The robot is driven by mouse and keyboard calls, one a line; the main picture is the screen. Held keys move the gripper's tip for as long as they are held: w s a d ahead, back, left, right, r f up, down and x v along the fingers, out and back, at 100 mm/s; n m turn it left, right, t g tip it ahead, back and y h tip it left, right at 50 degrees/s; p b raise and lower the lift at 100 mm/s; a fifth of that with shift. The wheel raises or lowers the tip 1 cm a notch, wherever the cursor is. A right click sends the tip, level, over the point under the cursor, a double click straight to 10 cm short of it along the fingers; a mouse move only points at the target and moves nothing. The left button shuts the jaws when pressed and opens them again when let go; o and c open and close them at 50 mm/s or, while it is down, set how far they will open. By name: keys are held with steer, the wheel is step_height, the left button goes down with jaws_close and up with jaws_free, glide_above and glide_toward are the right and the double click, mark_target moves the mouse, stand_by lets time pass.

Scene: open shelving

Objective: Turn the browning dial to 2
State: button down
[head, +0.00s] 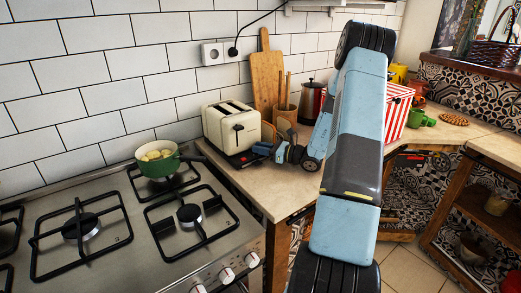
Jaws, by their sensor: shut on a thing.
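The cream toaster (226,122) stands on the counter right of the stove, its slots on top and a dark lever (238,128) on the end facing right. My gripper (252,157) reaches in from the right, low at that end of the toaster, beneath the lever. It is shut on the browning dial there. My fingers hide the dial, and its numbers and pointer cannot be read at this size.
A wooden cutting board (267,82), a utensil holder (284,117) and a metal canister (311,101) stand behind my gripper. A green pot (157,158) sits on the stove at left. A red-striped box (397,112) is to the right. The front counter (270,195) is clear.

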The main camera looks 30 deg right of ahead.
steer(key=c, duration=1.2)
jaws_free()
steer(key=shift+r, duration=0.6)
steer(key=s+a+r, duration=0.1)
steer(key=s+r, duration=0.3)
steer(key=s+a+r, duration=0.1)
steer(key=s+r, duration=0.2)
steer(key=s, duration=0.2)
steer(key=s+r, duration=0.4)
steer(key=shift+s+a+r, duration=0.35)
steer(key=shift+a, duration=0.05)
steer(key=shift+c, duration=0.3)
